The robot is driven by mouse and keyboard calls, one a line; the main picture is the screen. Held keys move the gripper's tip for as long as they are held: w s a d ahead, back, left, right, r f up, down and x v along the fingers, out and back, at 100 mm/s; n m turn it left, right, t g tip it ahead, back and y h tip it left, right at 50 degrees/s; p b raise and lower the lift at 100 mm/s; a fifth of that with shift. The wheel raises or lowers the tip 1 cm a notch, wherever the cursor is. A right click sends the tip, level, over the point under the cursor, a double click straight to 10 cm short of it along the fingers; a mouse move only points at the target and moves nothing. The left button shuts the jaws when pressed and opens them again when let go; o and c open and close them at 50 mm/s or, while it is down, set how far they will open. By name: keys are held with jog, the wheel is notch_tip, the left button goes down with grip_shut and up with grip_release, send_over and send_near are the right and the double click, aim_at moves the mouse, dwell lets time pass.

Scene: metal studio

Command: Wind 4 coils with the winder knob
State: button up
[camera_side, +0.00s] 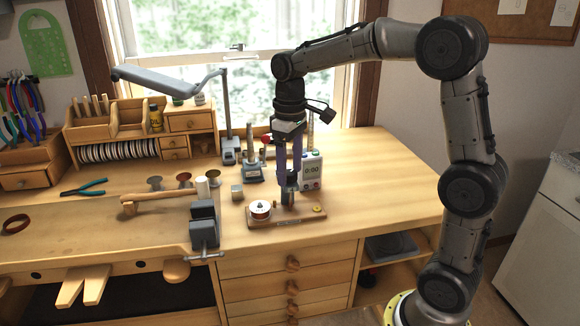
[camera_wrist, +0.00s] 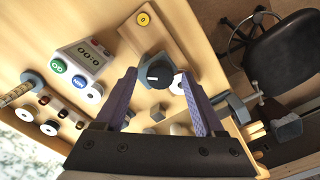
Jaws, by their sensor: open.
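The winder (camera_side: 290,222) is a wooden board at the bench's front, with a spool (camera_side: 260,209) at its left end and a yellow disc (camera_side: 318,209) at its right. The dark grey winder knob (camera_side: 287,198) stands between them; in the wrist view its round top (camera_wrist: 158,72) carries a light mark. My gripper (camera_side: 290,183) points down over the knob. In the wrist view my gripper (camera_wrist: 157,74) is open, with one purple finger on each side of the knob. I cannot tell whether the fingers touch it. The right finger partly hides the white spool.
A display box (camera_side: 312,170) stands just behind the winder, reading what looks like 0:00. Small stands (camera_side: 252,165) are behind. The bench is clear at the right.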

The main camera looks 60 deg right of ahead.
jog(key=shift+c, duration=0.2)
grip_shut()
jog(key=shift+m, duration=0.3)
jog(key=m, duration=0.5)
jog(key=shift+m, duration=0.4)
jog(key=m, duration=0.5)
jog(key=shift+r+m, duration=0.1)
jog(key=shift+m, duration=0.3)
jog(key=shift+o, duration=0.2)
grip_release()
